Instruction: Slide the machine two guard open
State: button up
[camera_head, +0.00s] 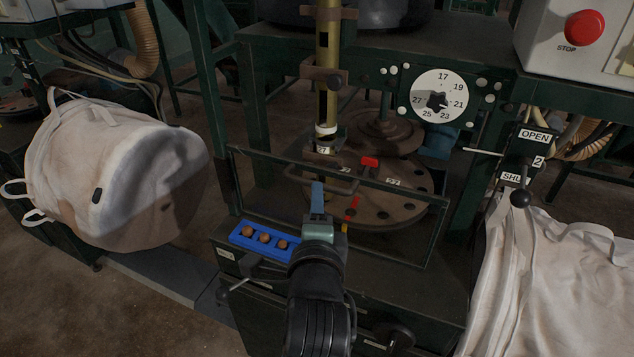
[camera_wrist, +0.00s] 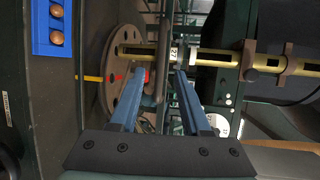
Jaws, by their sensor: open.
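The machine two guard (camera_head: 438,235) is a clear panel in a thin dark green frame, standing upright in front of the round turntable (camera_head: 380,205). Its brown bar handle (camera_head: 338,184) runs along the upper part of the panel. My gripper (camera_head: 318,186) is at the middle of the handle in the head view, and its blue finger hides part of the bar. In the wrist view my gripper (camera_wrist: 163,72) has its two blue fingers apart, with the handle bar (camera_wrist: 161,82) showing between them. I cannot tell whether either finger touches it.
A blue tray (camera_head: 236,238) with several round brown pieces is left of my gripper. The gold tube (camera_head: 326,100) stands behind the handle. A black-knobbed lever (camera_head: 520,198) with OPEN and 2 labels is at the right. White bulk bags hang at left (camera_head: 110,165) and right (camera_head: 560,290).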

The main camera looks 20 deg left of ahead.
jog(key=x, duration=0.7)
jog(key=shift+w, duration=0.1)
grip_shut()
dwell(1.3)
